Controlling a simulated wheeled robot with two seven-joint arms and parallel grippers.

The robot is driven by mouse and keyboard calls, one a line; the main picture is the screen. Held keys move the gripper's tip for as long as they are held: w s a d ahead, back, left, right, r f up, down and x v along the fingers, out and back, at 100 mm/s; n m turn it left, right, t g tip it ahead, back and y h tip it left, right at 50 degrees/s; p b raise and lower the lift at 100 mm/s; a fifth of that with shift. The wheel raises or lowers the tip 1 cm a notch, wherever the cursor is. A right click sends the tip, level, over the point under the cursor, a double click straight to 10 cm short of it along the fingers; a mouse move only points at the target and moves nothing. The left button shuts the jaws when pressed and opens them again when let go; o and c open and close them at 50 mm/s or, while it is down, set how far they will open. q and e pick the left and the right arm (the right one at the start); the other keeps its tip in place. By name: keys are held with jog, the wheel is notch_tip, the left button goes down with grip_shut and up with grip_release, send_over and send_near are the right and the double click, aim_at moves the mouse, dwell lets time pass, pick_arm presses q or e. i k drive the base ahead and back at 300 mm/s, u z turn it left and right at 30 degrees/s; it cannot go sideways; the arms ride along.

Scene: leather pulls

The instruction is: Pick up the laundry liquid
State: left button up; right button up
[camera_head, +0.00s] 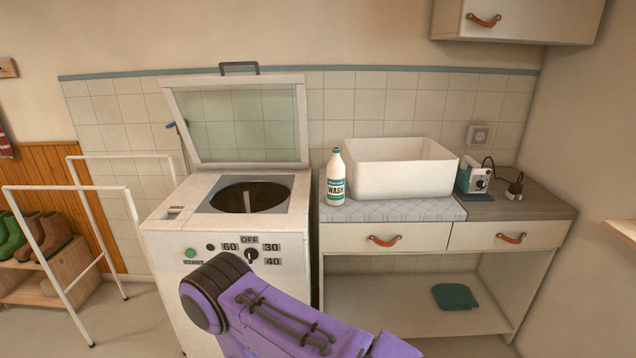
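The laundry liquid (336,178) is a white bottle with a teal cap and a teal and white label reading "WASH". It stands upright on the pale patterned left part of the counter (400,211), close to its front left corner and just in front of the white basin. A purple arm link of mine fills the lower middle of the view, in front of the washing machine and below the counter. Neither gripper shows, and nothing touches the bottle.
A white basin (400,170) stands behind and right of the bottle. The washing machine (192,282) is on the left with its glass lid (243,122) raised. A small device (475,178) with a cord sits at the right. A white rack (62,189) stands far left.

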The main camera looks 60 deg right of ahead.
aim_at(335, 180)
jog(key=u, duration=0.05)
jog(key=i, duration=1.05)
jog(key=z, duration=0.9)
jog(key=i, duration=0.7)
jog(key=z, duration=0.8)
